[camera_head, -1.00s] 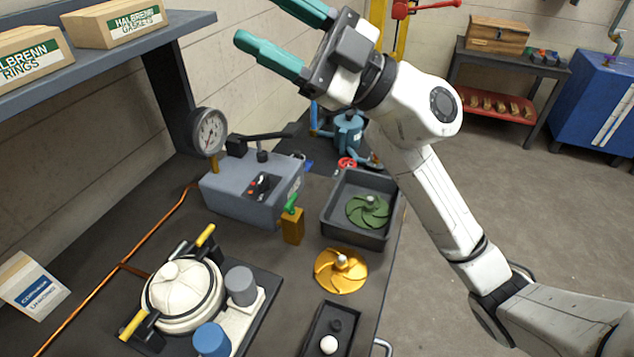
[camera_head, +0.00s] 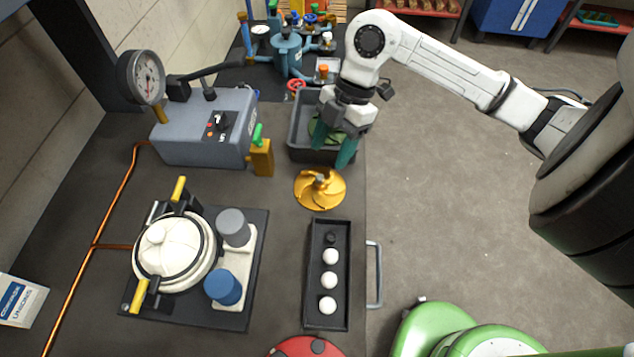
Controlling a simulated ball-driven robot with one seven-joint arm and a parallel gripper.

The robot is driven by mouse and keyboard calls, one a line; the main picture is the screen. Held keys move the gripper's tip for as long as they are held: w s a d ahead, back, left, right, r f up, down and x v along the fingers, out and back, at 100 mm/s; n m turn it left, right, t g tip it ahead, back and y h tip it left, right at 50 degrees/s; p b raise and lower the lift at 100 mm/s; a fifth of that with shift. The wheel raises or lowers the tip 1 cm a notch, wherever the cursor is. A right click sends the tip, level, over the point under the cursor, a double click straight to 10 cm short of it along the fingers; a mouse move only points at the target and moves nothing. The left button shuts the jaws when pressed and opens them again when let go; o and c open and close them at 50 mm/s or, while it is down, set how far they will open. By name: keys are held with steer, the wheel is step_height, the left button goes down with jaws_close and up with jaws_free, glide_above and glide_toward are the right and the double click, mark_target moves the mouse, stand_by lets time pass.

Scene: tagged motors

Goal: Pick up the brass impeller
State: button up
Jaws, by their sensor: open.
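The brass impeller (camera_head: 320,190) is a golden disc with curved vanes and a grey hub. It lies flat on the dark bench, in front of the grey bin. My gripper (camera_head: 331,151) has teal fingers and points down, just behind the impeller in the picture. Its fingers are apart with nothing seen held between them. It overlaps the grey bin (camera_head: 300,134) in the picture; its height above the bench is hard to tell. A green impeller (camera_head: 322,134) in the bin is mostly hidden behind my gripper.
A black tray (camera_head: 316,308) with several white balls lies in front of the impeller. A brass block (camera_head: 262,158) with a green top stands to its left, beside the grey gauge box (camera_head: 200,140). A white pot (camera_head: 175,252) stands left. The bench edge is close on the right.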

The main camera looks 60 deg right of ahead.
mark_target(321, 175)
steer(key=shift+p+x, duration=0.8)
steer(key=shift+x, duration=2.75)
steer(key=shift+a, duration=0.1)
jaws_close()
steer(key=shift+r, duration=0.1)
